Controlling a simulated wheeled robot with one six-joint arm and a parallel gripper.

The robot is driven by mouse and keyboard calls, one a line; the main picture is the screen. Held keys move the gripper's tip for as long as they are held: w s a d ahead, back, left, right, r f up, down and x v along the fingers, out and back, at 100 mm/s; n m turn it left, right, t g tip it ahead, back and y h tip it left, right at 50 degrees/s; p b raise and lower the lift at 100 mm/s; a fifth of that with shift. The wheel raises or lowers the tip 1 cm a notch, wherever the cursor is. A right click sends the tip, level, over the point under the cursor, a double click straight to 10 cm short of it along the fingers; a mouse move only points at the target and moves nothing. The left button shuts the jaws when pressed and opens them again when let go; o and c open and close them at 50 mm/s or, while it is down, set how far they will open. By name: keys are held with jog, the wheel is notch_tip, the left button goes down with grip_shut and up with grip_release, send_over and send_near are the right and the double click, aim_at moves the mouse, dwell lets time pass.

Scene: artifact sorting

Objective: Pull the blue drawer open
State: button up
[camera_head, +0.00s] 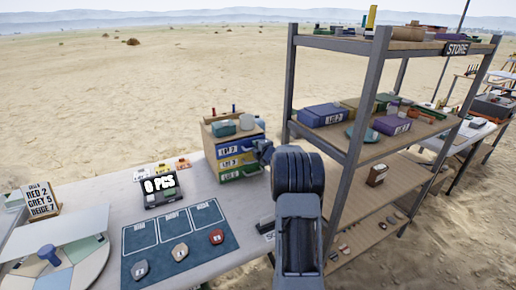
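The blue drawer (229,153) is the top one in a small cabinet (215,131) at the back edge of the table. A yellow drawer and a green drawer (240,173) sit below it. All three fronts carry white labels, and the blue front looks about level with the others. My gripper (262,152) is at the right end of the blue drawer, close to its front. My arm comes up from the lower right. The fingers are small and dark here, so I cannot tell whether they are open or touching the drawer.
Cups and small items (247,121) stand on the cabinet. A blue mat (152,236) with several stones lies in front. A metal shelf (355,130) stands close on the right of my arm. Bare table lies before the cabinet.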

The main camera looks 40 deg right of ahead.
jog(key=shift+w, duration=0.1)
grip_shut()
dwell(0.3)
